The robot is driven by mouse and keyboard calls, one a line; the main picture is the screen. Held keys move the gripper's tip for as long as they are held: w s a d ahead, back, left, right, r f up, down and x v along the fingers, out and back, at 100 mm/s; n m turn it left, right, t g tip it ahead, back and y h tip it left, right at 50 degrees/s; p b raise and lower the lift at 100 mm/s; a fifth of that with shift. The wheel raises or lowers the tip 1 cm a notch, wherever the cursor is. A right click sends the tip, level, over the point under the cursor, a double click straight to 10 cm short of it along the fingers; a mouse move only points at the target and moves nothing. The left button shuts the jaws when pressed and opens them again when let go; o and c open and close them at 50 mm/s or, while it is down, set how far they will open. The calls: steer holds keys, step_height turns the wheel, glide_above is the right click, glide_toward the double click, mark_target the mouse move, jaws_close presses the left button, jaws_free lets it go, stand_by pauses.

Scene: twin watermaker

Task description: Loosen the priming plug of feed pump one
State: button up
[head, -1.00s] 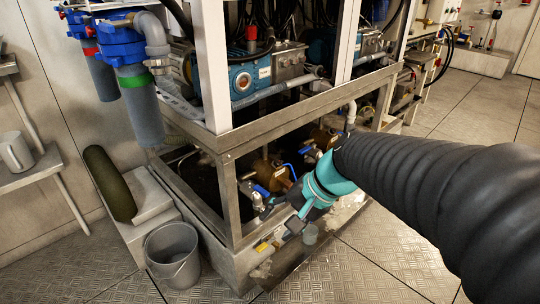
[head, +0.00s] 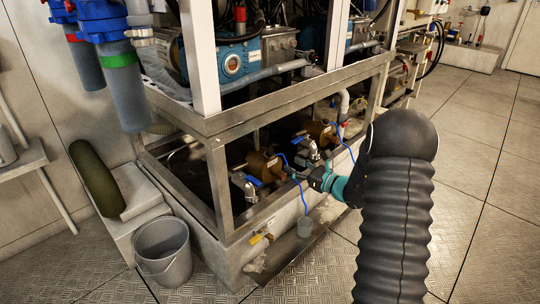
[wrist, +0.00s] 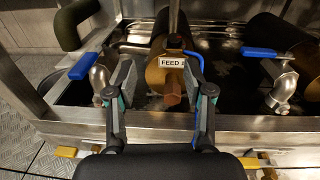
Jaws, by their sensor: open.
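The brass-brown feed pump one (wrist: 157,42) lies in the lower frame, with a white label (wrist: 172,63) reading "FEED" and a partly cut-off number. It also shows in the head view (head: 261,166). A small copper-coloured piece (wrist: 172,99), which looks like the priming plug, sticks out low on the pump's near end. My gripper (wrist: 160,76) is open, its two fingers on either side of the label and pump end, with nothing between them in its grasp. In the head view my gripper (head: 303,174) reaches the pump from the right. I cannot tell if the fingers touch it.
Valves with blue handles (wrist: 92,66) (wrist: 265,53) stand left and right of the pump. A thin blue tube (wrist: 199,110) runs close by the right finger. A steel frame rail (wrist: 250,122) crosses in front. A grey bucket (head: 164,252) stands at left; the floor at right is clear.

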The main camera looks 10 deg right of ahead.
mark_target(272, 152)
steer(key=shift+m+t+h, duration=0.3)
steer(key=shift+m+t, duration=0.1)
steer(key=shift+m, duration=0.2)
steer(key=x, duration=0.4)
steer(key=d+f+x, duration=0.1)
steer(key=x, duration=0.4)
steer(key=w+x, duration=0.1)
steer(key=x, duration=0.3)
steer(key=shift+w+f+b, duration=0.15)
steer(key=shift+w+b, duration=0.15)
steer(key=shift+b, duration=0.1)
jaws_close()
